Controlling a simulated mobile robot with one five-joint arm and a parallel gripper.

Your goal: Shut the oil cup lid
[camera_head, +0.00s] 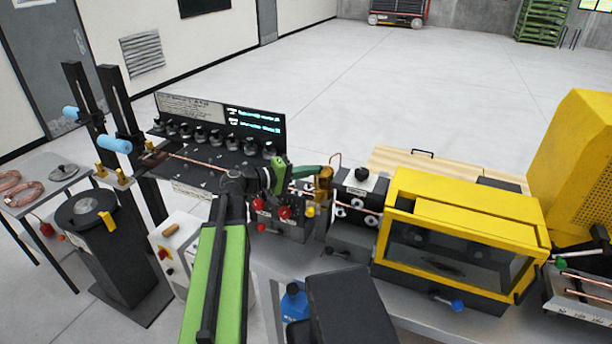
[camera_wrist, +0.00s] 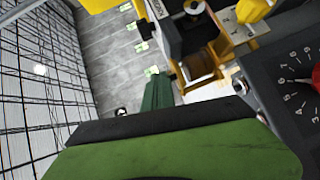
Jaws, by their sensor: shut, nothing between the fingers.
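The amber oil cup (camera_head: 324,187) stands on the machine at the middle of the head view, just right of my gripper (camera_head: 318,172). My green gripper (camera_wrist: 157,90) also shows in the wrist view, pointing up the picture beside the cylinder. Its fingers are together and empty. In the head view the tip is close to the cup; whether they touch is unclear.
A copper tube (camera_head: 205,162) runs through the straightening machine toward the cup. A black roller unit (camera_head: 352,199) and a yellow-framed enclosure (camera_head: 460,235) stand to the right. A dial panel with a red pointer (camera_wrist: 306,82) is at the right of the wrist view.

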